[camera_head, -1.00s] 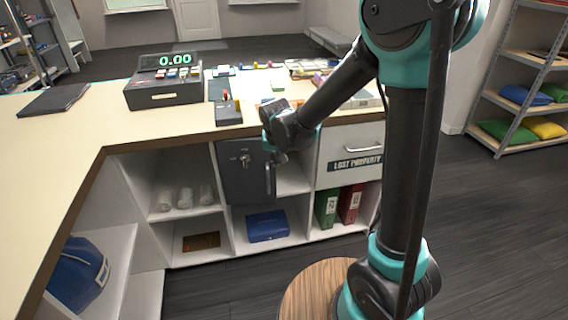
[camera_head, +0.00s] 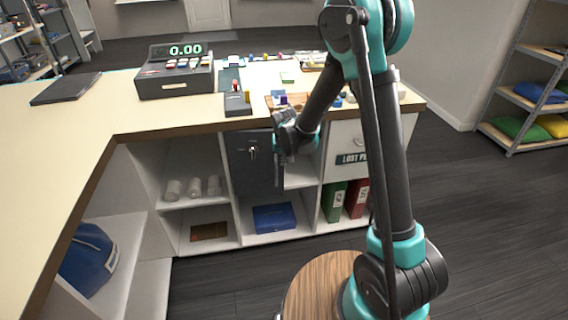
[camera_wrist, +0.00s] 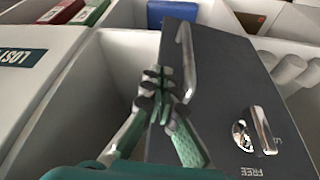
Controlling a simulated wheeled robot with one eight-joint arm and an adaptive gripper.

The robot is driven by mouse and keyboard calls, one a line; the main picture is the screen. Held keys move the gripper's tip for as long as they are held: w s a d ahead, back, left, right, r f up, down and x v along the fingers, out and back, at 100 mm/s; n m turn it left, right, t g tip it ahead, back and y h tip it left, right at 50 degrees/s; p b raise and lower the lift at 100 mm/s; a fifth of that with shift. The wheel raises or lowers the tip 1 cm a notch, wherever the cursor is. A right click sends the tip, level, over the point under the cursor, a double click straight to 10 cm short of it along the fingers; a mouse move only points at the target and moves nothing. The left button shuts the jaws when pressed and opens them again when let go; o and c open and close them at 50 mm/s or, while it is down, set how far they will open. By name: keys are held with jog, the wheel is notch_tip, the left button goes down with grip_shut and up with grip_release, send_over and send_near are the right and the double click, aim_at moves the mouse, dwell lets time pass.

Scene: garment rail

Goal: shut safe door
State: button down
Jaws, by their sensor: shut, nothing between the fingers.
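The safe door (camera_head: 250,170) is a dark grey panel in the middle upper compartment under the counter. It stands partly open, with white interior showing to its right. In the wrist view the door (camera_wrist: 220,75) fills the right side, with a bar handle (camera_wrist: 185,60) along its edge and a silver knob (camera_wrist: 262,130) beside the word FREE. My gripper (camera_wrist: 155,82) is shut and empty, its tips close to the door's handle edge; I cannot tell whether they touch. In the head view my gripper (camera_head: 283,155) overlaps the door's right edge and hides part of it.
The counter (camera_head: 60,150) overhangs the compartments, with a cash register (camera_head: 175,78) on top. A lost property drawer (camera_head: 348,158) is right of the safe. A blue box (camera_head: 273,218) and green and red binders (camera_head: 334,200) sit lower. Dark floor is free at the right.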

jog(key=shift+w, duration=0.4)
jog(key=shift+w+a, duration=0.2)
jog(key=shift+w, duration=2.05)
